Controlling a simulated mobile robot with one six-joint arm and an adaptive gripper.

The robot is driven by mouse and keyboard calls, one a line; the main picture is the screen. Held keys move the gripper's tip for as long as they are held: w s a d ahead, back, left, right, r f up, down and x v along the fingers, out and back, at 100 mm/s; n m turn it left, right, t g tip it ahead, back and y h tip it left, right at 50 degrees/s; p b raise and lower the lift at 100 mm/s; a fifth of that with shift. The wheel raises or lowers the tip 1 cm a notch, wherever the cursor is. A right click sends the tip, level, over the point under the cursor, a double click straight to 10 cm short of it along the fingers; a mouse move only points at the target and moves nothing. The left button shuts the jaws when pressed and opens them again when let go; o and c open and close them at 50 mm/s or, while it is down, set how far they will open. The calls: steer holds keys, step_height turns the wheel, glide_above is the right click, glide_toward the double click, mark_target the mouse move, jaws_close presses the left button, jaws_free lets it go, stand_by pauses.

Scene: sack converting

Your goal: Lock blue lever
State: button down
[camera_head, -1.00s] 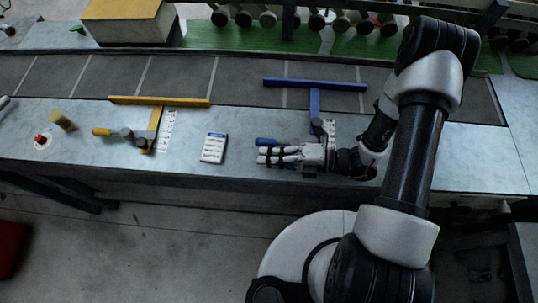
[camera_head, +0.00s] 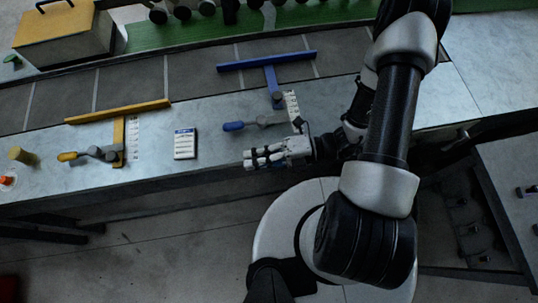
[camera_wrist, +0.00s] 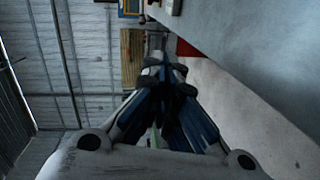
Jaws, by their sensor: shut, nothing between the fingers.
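The blue lever (camera_head: 233,126) lies at the table's front part in the head view, its blue grip pointing left and its grey clamp body (camera_head: 268,119) to the right. The clamp sits at the foot of the blue T-shaped bar (camera_head: 271,78). My gripper (camera_head: 247,160) is shut and empty, pointing left at the table's front edge. It is nearer the front than the lever and looks apart from it. In the wrist view, the closed fingers (camera_wrist: 163,68) show with nothing between them; the lever is not in that view.
A yellow lever (camera_head: 67,156) with its yellow bar (camera_head: 120,112) stands to the left. A white label card (camera_head: 185,143) lies between the two levers. A small yellow cylinder (camera_head: 22,156) and an orange-red knob (camera_head: 6,180) are at the far left. Bare table lies around the card.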

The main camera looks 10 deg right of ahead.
steer(key=shift+s+d+r, duration=0.2)
steer(key=shift+s+d, duration=0.65)
steer(key=shift+d, duration=0.2)
steer(key=shift+s+d+r, duration=0.15)
steer(key=shift+s+d, duration=0.7)
steer(key=shift+d, duration=0.2)
steer(key=d+r+m+t+h+b, duration=0.1)
steer(key=r+m+h, duration=0.4)
steer(key=m, duration=0.6)
steer(key=d+r+m+t+h+b, duration=0.2)
steer(key=d+r+m+h, duration=0.3)
steer(key=r+m, duration=0.3)
steer(key=w+d+r+m+t+h+b, duration=0.1)
steer(key=d+r+m+h+b, duration=0.2)
steer(key=m, duration=1.2)
step_height(320, 180, up, 4)
steer(key=h+b, duration=0.1)
steer(key=h, duration=0.2)
steer(key=shift+d, duration=0.35)
steer(key=shift+a, duration=0.2)
